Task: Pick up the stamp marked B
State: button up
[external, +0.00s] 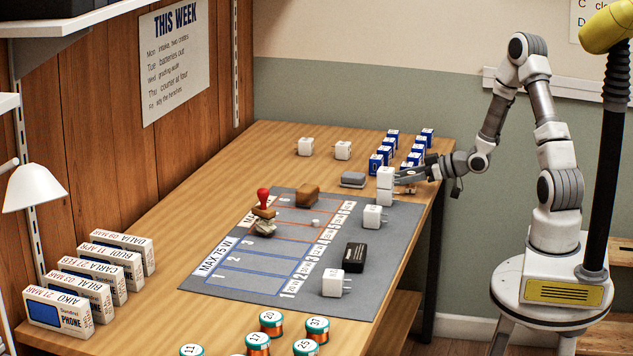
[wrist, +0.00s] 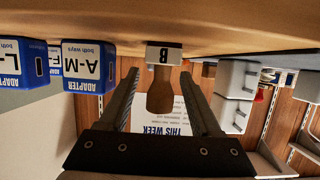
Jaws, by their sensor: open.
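The stamp marked B (wrist: 163,55) shows in the wrist view, which is upside down. It has a white label with a black B and a brown wooden handle (wrist: 160,98), and it stands upright on the table. My gripper (wrist: 160,72) is open, with one finger on each side of the handle in the picture and a gap on both sides. I cannot tell how deep the handle lies between the fingers. In the external view my gripper (external: 402,178) is low over the table's far right side, behind stacked white adapters (external: 385,186). The stamp is not discernible there.
Blue adapter boxes (wrist: 89,66) stand on one side of the stamp, and white adapters (wrist: 236,78) stand close on the other.

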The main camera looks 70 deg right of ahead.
grip_shut()
dwell(0.3)
jog(key=shift+r, duration=0.1)
